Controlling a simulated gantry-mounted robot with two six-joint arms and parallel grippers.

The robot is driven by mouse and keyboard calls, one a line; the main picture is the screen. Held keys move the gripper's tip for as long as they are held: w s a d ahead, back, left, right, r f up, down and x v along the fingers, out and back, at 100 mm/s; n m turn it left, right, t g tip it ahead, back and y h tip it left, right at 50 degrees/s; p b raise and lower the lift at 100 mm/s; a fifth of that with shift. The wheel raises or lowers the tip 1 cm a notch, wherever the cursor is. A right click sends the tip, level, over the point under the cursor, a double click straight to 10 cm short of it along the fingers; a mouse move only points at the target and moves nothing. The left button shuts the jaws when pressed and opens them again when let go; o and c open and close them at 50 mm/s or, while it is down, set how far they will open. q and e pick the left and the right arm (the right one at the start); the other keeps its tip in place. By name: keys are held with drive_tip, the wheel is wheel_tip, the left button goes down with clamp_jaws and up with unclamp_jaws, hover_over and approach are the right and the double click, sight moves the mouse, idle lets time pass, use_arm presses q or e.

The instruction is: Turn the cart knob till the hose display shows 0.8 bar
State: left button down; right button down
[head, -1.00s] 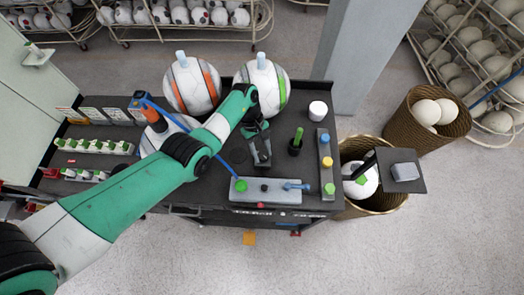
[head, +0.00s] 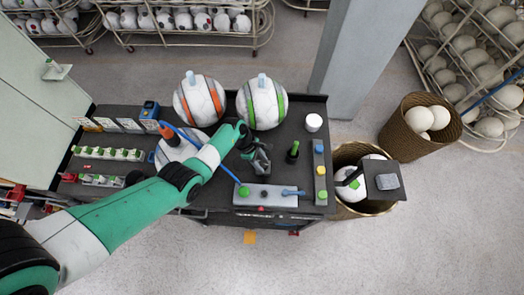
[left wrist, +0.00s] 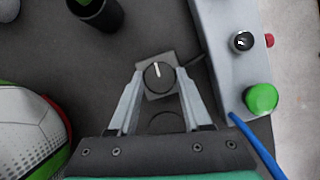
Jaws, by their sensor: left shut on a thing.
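The cart knob (left wrist: 159,77) is a round black dial with a white pointer line on a small grey square base. In the left wrist view the pointer points up, leaning slightly left. My left gripper (left wrist: 160,86) is shut on the knob, one finger on each side. In the head view my left gripper (head: 260,167) reaches down to the cart top (head: 222,178) and hides the knob. A blue hose (head: 215,155) runs from near a blue device (head: 149,110) to a grey bar (head: 272,198) with a green cap. I cannot make out any hose display reading. My right gripper is not in view.
An orange-striped ball (head: 200,100) and a green-striped ball (head: 262,104) stand behind the gripper. A basket (head: 352,210) stands beside the cart.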

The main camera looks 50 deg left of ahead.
use_arm(q)
drive_tip(key=n+p, duration=0.1)
drive_tip(key=n+t+p, duration=0.1)
drive_tip(key=shift+r+n+y, duration=0.2)
drive_tip(key=shift+n+y, duration=0.1)
drive_tip(key=shift+n, duration=0.1)
drive_tip(key=shift+s+d+f+n+p, duration=0.1)
drive_tip(key=shift+n+p, duration=0.3)
drive_tip(key=shift+f, duration=0.1)
drive_tip(key=shift+c, duration=1.7)
unclamp_jaws()
